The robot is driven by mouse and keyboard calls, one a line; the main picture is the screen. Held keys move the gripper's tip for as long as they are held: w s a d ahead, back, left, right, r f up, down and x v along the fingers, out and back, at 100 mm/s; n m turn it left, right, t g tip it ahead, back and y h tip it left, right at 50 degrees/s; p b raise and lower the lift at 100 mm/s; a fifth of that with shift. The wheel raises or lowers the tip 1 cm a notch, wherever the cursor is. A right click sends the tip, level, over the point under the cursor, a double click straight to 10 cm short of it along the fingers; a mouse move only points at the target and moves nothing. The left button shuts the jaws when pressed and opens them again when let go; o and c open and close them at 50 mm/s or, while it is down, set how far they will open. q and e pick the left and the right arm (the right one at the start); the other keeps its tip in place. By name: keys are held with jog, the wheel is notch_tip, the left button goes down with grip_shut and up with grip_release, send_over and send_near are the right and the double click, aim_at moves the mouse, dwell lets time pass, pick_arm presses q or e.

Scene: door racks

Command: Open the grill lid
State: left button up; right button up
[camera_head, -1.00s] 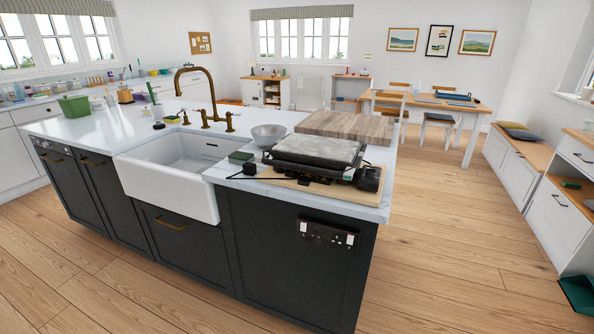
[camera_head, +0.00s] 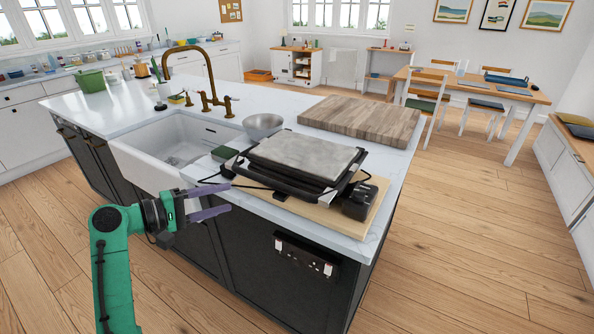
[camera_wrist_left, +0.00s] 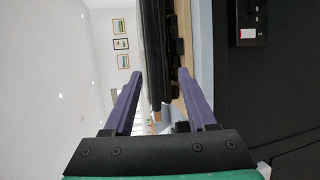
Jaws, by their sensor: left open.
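The grill (camera_head: 300,165) is a black contact grill with a flat grey lid top (camera_head: 306,153). It lies closed on a wooden board (camera_head: 330,211) near the front edge of the island. My left gripper (camera_head: 228,201) is open and empty, just off the island's front edge, to the left of the grill. Its two purple fingers point right toward the grill's front left. In the left wrist view the fingers (camera_wrist_left: 156,98) stand apart, with the dark side of the grill (camera_wrist_left: 155,50) beyond and between them. My right gripper is not in view.
The marble island (camera_head: 130,108) has a white sink (camera_head: 180,150) and brass tap left of the grill. A metal bowl (camera_head: 263,125) and a large chopping board (camera_head: 360,121) stand behind the grill. A socket panel (camera_head: 305,258) is on the dark front. Wooden floor is clear at right.

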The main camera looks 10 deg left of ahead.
aim_at(267, 185)
pick_arm(q)
jog(key=shift+h, duration=0.3)
jog(key=p+x, duration=0.1)
jog(key=x, duration=0.3)
jog(key=r+p+x, duration=0.1)
jog(key=x, duration=0.4)
jog(key=p+x, duration=0.1)
jog(key=x, duration=0.3)
jog(key=shift+d+r, duration=0.1)
jog(key=shift+d, duration=0.4)
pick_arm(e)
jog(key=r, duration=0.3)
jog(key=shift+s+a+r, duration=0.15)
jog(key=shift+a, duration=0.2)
pick_arm(q)
jog(key=shift+w, duration=0.1)
grip_shut()
